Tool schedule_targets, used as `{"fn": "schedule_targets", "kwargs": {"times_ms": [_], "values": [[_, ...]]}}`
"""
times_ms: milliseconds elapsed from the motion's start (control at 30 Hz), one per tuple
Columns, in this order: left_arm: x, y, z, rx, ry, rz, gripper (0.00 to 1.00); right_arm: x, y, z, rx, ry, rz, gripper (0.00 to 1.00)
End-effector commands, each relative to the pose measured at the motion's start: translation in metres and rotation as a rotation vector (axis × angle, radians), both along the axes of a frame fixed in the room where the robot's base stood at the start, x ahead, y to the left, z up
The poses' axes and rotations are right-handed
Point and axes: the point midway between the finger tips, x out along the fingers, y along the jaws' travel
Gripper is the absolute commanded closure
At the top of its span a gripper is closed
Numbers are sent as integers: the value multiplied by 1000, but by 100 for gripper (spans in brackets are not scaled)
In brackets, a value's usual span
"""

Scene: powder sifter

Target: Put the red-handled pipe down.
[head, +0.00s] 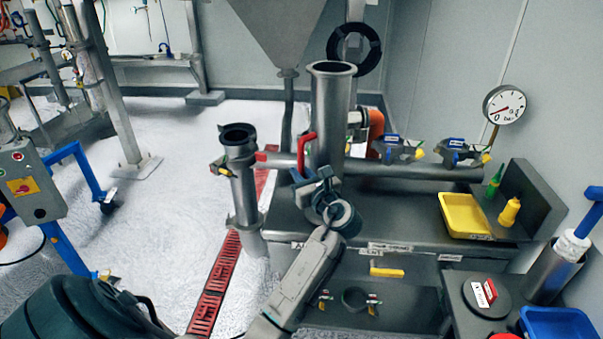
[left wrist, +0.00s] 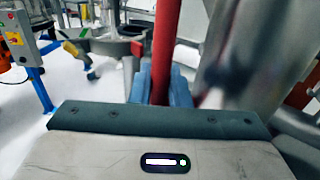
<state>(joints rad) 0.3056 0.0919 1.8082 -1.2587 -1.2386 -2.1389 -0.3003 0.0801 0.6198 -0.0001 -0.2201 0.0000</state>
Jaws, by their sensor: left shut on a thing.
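The red-handled pipe (head: 330,110) is a tall, upright grey metal tube with a flared open top, above the left part of the dark bench. Its red handle (head: 307,150) is on its left side. My left gripper (head: 308,178) is shut on this handle. In the left wrist view the red handle (left wrist: 162,45) rises between the blue fingers (left wrist: 166,92), and the pipe's grey wall (left wrist: 245,65) fills the right side. My gripper and wrist hide the pipe's lower end, so I cannot tell if it touches the bench. My right gripper is not in view.
A horizontal pipe with valves (head: 395,150) runs behind. The bench (head: 400,215) has bare room in the middle, with a yellow tray (head: 464,215) and bottles (head: 509,212) at right. A hopper (head: 278,30) hangs above.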

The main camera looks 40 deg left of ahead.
Motion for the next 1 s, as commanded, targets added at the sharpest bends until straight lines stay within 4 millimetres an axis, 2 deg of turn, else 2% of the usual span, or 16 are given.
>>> {"fn": "schedule_targets", "kwargs": {"times_ms": [300, 333, 433, 467, 767, 867, 1000], "values": [[0, 0, -2, 2, -8, -1, 100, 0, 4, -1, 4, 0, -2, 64], [0, 0, -2, 2, -8, -1, 80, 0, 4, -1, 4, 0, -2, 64], [0, 0, -2, 1, -7, 0, 60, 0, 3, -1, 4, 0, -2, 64], [0, 0, -3, 2, -6, 0, 59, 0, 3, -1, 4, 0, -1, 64], [-1, -2, -8, -2, 4, 0, 59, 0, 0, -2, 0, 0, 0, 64], [-3, -9, -8, -4, 2, -1, 59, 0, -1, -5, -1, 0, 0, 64], [-13, -29, -9, -6, -2, -1, 59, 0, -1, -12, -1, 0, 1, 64]]}}
